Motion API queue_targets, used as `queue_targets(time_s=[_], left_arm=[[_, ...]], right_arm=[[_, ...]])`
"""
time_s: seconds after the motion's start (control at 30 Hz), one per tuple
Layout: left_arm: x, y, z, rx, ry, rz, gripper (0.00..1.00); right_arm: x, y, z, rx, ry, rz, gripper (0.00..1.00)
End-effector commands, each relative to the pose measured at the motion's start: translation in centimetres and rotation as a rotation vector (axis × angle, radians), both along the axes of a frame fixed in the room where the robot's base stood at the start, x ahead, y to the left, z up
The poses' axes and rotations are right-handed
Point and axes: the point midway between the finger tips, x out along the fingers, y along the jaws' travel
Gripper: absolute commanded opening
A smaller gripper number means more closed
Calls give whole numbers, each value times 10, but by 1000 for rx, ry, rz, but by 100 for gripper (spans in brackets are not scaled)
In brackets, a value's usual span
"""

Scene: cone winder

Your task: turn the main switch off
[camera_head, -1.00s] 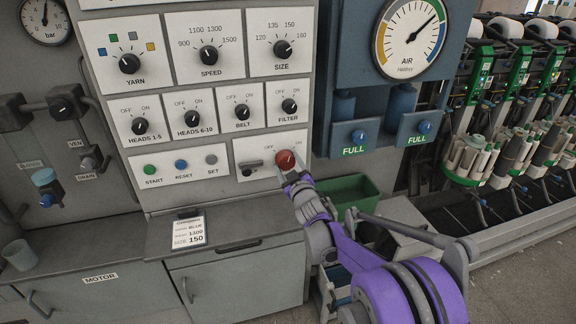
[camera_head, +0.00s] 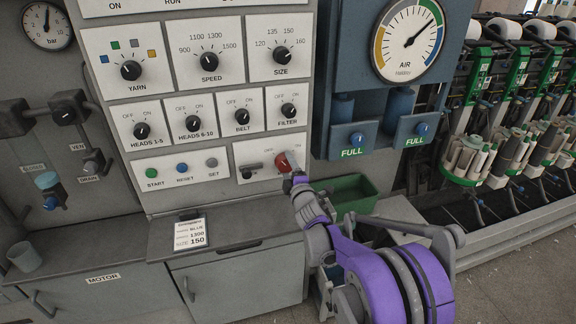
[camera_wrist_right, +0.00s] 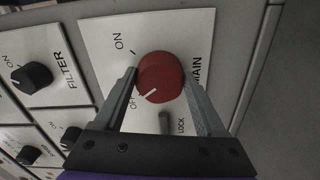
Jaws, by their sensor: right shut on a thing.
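The main switch (camera_head: 281,162) is a round red knob on the lowest right plate of the panel. In the right wrist view the red knob (camera_wrist_right: 160,72) fills the space between the fingers, and its white mark points toward OFF. ON is printed above OFF there, beside a short tick. My right gripper (camera_head: 287,165) is shut on the knob, one finger on each side of it in the wrist view (camera_wrist_right: 161,88). In the head view the gripper partly hides the knob and its mark. My left gripper is not in view.
A small lock lever (camera_head: 253,166) sits left of the switch on the same plate. The FILTER knob (camera_head: 288,110) and BELT knob (camera_head: 242,114) are just above. START, RESET and SET buttons (camera_head: 185,168) are to the left. A green bin (camera_head: 350,195) stands below right.

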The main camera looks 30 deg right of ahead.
Motion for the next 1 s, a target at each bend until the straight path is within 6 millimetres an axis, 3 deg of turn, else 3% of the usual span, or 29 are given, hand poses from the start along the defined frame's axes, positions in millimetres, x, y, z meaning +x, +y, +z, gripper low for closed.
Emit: queue_targets(time_s=[0.4, 0.9, 0.93, 1.0], left_arm=[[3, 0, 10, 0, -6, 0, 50], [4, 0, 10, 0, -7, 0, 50], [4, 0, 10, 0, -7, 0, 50], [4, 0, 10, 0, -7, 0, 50]], right_arm=[[0, 0, 1, -158, 38, 0, 17], [0, 0, 0, -175, 42, 0, 17], [0, 0, 0, -175, 42, 0, 77], [0, 0, 0, -174, 42, 0, 89]])
